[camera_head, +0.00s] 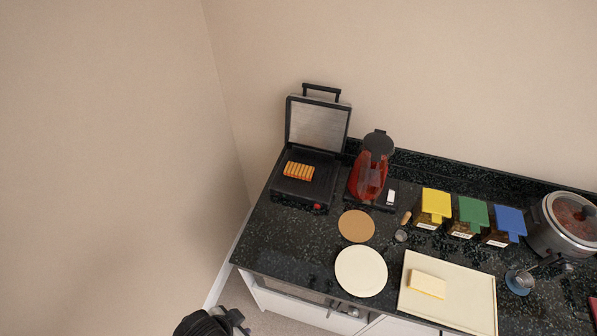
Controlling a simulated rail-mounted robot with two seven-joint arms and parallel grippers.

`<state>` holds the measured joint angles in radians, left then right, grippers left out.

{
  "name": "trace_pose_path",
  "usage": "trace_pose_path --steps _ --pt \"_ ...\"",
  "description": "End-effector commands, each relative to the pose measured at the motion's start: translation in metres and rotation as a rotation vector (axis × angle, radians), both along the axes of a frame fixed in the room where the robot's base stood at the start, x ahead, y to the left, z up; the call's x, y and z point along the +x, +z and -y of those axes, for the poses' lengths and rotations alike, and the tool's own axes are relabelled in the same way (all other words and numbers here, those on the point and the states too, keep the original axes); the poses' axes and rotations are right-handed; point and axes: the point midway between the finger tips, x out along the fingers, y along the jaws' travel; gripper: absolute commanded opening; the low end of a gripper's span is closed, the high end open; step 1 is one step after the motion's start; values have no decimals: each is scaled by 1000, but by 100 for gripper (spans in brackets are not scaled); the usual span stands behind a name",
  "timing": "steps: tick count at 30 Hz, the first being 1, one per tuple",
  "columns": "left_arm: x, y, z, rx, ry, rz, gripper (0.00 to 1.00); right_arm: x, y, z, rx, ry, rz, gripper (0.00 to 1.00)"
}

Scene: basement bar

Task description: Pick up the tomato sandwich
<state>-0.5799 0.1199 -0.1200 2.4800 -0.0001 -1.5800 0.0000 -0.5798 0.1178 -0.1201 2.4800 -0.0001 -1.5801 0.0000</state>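A small block with orange-red and pale stripes (298,171) lies on the lower plate of an open sandwich press at the back left of the counter; it looks like the tomato sandwich, but its filling is too small to make out. A plain pale yellow block (427,284) lies on a cream board at the front right. Part of what appears to be my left gripper (236,321) shows at the bottom edge, in front of and below the counter, well away from both blocks. Its fingers are too cut off to judge. My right gripper is out of view.
The press (317,123) has its lid raised. A red blender-like jug (369,176) stands right of it. A brown disc (356,226), cream plate (361,271) and cream board (478,300) lie in front. Yellow, green and blue-lidded containers (473,213) and a pot (566,226) stand right. Counter left of the plate is clear.

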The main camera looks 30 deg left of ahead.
Motion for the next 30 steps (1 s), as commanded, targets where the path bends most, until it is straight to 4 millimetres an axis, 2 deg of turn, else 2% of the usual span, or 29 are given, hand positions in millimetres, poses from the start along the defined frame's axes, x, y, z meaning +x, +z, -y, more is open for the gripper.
trace_pose_path --steps 11,26,30 --pt "0 0 0 0 0 0 44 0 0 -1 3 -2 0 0" --pt "0 0 0 0 0 0 90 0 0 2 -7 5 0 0" --pt "0 0 0 0 0 0 92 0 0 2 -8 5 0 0"
